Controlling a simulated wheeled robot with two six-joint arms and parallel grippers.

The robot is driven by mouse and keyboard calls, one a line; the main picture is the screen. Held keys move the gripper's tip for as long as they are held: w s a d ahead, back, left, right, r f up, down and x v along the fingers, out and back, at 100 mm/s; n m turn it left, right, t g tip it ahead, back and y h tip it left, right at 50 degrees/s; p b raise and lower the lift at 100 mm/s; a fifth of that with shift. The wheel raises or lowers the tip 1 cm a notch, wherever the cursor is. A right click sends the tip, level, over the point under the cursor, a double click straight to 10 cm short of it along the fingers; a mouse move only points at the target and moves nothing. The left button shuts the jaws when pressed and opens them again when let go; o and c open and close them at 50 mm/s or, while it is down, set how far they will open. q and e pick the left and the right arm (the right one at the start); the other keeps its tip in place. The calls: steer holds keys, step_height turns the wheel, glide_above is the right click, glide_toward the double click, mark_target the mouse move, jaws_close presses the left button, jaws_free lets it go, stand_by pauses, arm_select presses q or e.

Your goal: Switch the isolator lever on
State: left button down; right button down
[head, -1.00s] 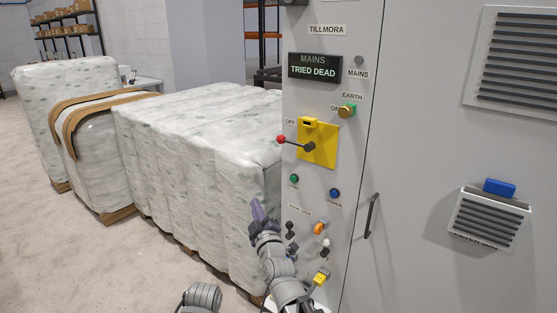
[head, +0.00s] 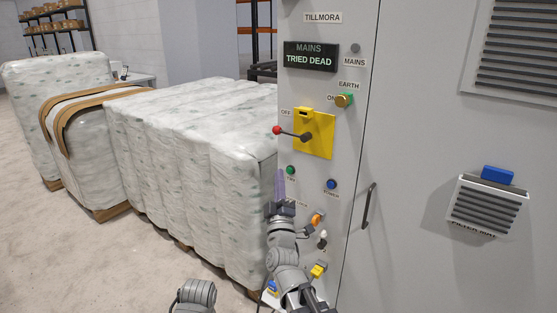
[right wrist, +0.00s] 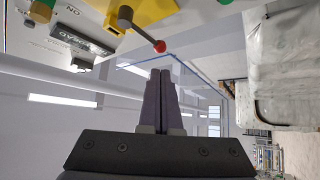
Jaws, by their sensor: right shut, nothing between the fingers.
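The isolator lever has a red knob (head: 277,130) on a dark shaft. It pivots on a yellow plate (head: 324,143) on the grey cabinet and points left, just below the OFF label (head: 286,112). In the right wrist view the red knob (right wrist: 159,46) shows beyond the fingertips, with the yellow plate (right wrist: 150,8) at the top. My right gripper (head: 280,173) is shut and empty, its purple fingers pointing up below the knob, apart from it. The display (head: 311,56) reads MAINS TRIED DEAD. My left gripper is out of view.
Below the lever are a green button (head: 291,170), a blue button (head: 331,184) and an orange switch (head: 317,217). A brass and green EARTH control (head: 344,100) sits above right. A door handle (head: 369,206) is to the right. Wrapped bales (head: 190,170) stand left of the cabinet.

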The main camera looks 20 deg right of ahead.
mark_target(276, 130)
steer(key=p+x, duration=0.5)
steer(key=x, duration=0.8)
steer(key=shift+p, duration=0.3)
steer(key=shift+w+r+m+h, duration=0.2)
steer(key=shift+r+m+h, duration=0.2)
steer(key=shift+m, duration=0.4)
steer(key=shift+a+r+m+t+h+b, duration=0.1)
steer(key=shift+r+m+t+h+b, duration=0.2)
steer(key=shift+m+h, duration=0.25)
step_height(276, 130, up, 2)
steer(key=m+h, duration=0.2)
steer(key=m, duration=0.1)
steer(key=m+h, duration=0.3)
steer(key=shift+w+r+g, duration=0.15)
steer(key=shift+r+g, duration=0.05)
steer(key=shift+g, duration=0.2)
steer(key=s+d+r+m+g+h+p, duration=0.1)
steer(key=r+m+g+h+p, duration=0.1)
steer(key=m+g+h, duration=0.4)
steer(key=s+d+r+m+g+h+p, duration=0.1)
steer(key=s+r+m+g+h+p, duration=0.1)
steer(key=m+g+h, duration=0.4)
steer(key=r+m+g+p, duration=0.1)
steer(key=m+g, duration=0.3)
steer(key=m, duration=0.6)
steer(key=shift+d+m, duration=0.2)
steer(key=shift+m, duration=0.15)
steer(key=shift+s+h, duration=0.15)
steer(key=shift+h, duration=0.1)
